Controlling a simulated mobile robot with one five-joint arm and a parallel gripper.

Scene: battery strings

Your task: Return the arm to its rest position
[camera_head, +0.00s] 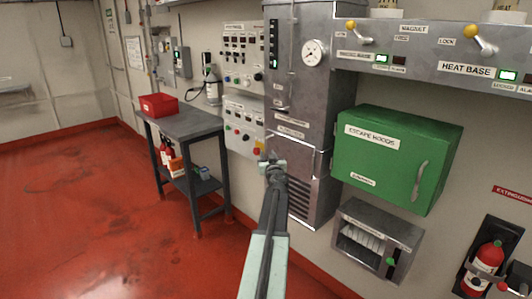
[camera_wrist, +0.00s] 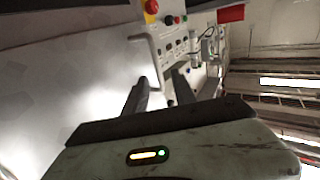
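My arm (camera_head: 265,240) reaches up from the bottom middle of the head view. My gripper (camera_head: 270,158) is at its far end, in front of the grey cabinet's lower part. In the wrist view the two dark fingers of my gripper (camera_wrist: 161,82) stand apart with a gap between them. Nothing shows held in the gap. The gripper looks open and empty, with a wall panel of buttons beyond it.
A grey cabinet (camera_head: 297,100) with a gauge stands ahead. A green escape hoods box (camera_head: 400,190) hangs to its right. A grey table (camera_head: 185,124) bearing a red bin (camera_head: 158,105) is on the left. The red floor (camera_head: 75,210) is clear at left.

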